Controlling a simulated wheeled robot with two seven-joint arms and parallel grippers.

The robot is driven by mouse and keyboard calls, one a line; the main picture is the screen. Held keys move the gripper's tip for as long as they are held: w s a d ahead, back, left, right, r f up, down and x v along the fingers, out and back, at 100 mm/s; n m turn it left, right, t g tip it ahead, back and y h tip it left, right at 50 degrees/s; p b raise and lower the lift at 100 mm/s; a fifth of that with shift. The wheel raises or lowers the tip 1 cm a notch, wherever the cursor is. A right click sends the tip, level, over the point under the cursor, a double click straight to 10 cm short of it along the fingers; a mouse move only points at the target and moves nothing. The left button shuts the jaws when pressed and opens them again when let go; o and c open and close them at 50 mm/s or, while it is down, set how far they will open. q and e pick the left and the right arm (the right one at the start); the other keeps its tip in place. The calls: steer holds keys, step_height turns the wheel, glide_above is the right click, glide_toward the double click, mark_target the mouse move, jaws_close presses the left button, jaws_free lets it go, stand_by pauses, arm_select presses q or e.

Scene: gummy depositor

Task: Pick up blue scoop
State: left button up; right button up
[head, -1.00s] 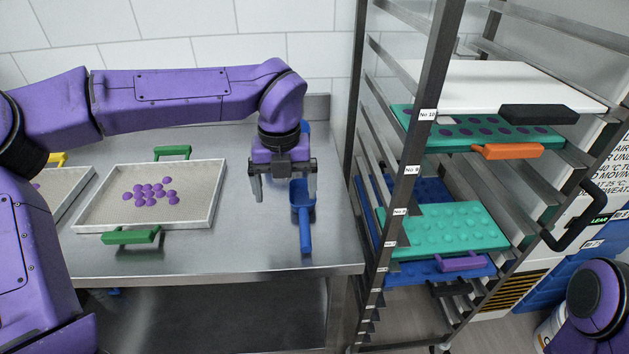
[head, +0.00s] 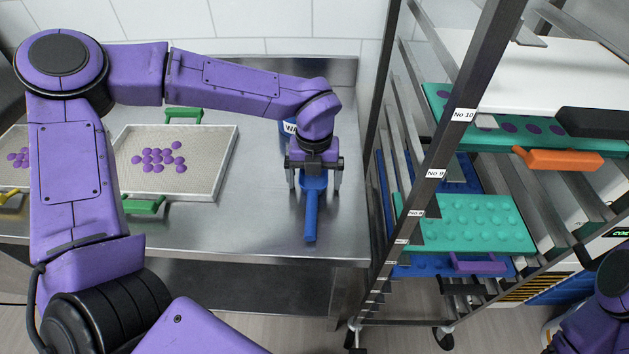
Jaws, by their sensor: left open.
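The blue scoop (head: 311,212) lies on the steel table (head: 262,226) near its right end, its handle pointing toward the front edge. My left gripper (head: 313,188) is open and sits over the scoop, with one finger on each side of it. The gripper body hides the scoop's far part. I cannot tell whether the fingers touch the scoop. My right gripper is not in view; only part of my right arm shows at the lower right edge.
A tray (head: 226,165) of purple gummies with green handles lies left of the scoop. A blue container (head: 288,130) stands behind my left gripper, partly hidden. A metal rack (head: 434,175) with teal trays (head: 477,222) stands close on the right. The table between tray and scoop is clear.

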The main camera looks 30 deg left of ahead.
arm_select(q)
steer(key=shift+s, duration=0.35)
steer(key=shift+c, duration=0.3)
steer(key=shift+w, duration=0.1)
steer(key=c, duration=1)
steer(key=shift+o, duration=0.2)
steer(key=shift+w+r, duration=0.1)
steer(key=shift+r, duration=0.35)
steer(key=s+r+b, duration=0.3)
steer(key=s+r, duration=0.9)
steer(key=s, duration=0.2)
steer(key=shift+d+b, duration=0.25)
steer(key=shift+b, duration=0.1)
